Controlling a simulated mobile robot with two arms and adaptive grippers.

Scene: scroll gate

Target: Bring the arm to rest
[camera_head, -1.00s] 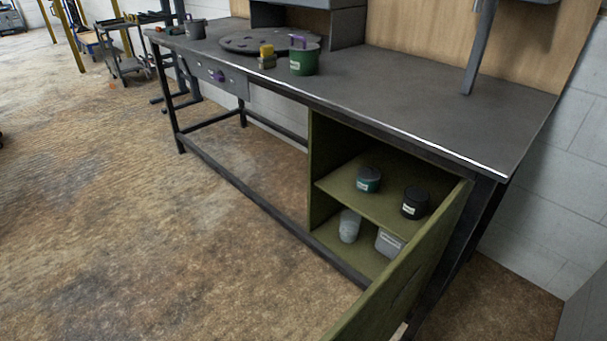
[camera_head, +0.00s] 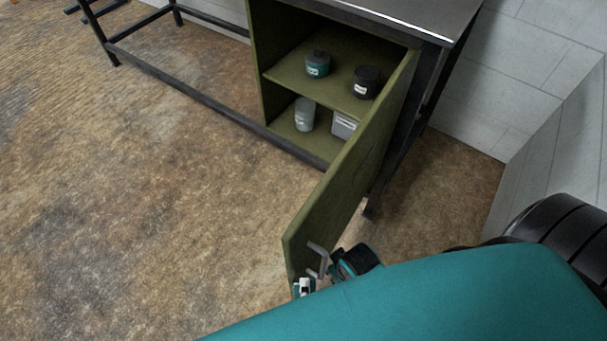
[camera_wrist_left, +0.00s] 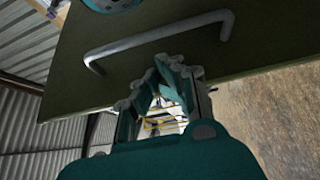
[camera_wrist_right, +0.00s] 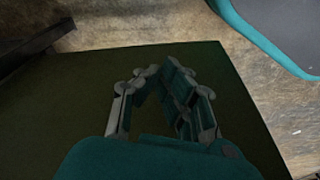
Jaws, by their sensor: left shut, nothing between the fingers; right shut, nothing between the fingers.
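The olive cabinet door (camera_head: 345,185) stands swung open, with a grey bar handle (camera_head: 318,260) near its free end. My left gripper (camera_head: 338,265) is beside the handle, partly hidden by a teal part of me. In the left wrist view, the shut, empty left gripper (camera_wrist_left: 165,75) is just below the handle (camera_wrist_left: 160,40); I cannot tell whether they touch. In the right wrist view, my right gripper (camera_wrist_right: 160,85) is shut and empty in front of a flat olive panel (camera_wrist_right: 60,110); I cannot tell the gap.
The open cabinet (camera_head: 275,75) under the workbench (camera_head: 420,15) holds a teal jar (camera_head: 317,64), a black jar (camera_head: 367,82), a grey container (camera_head: 304,114) and a pale box (camera_head: 343,125). A wall (camera_head: 540,60) stands at right. The floor at left is clear.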

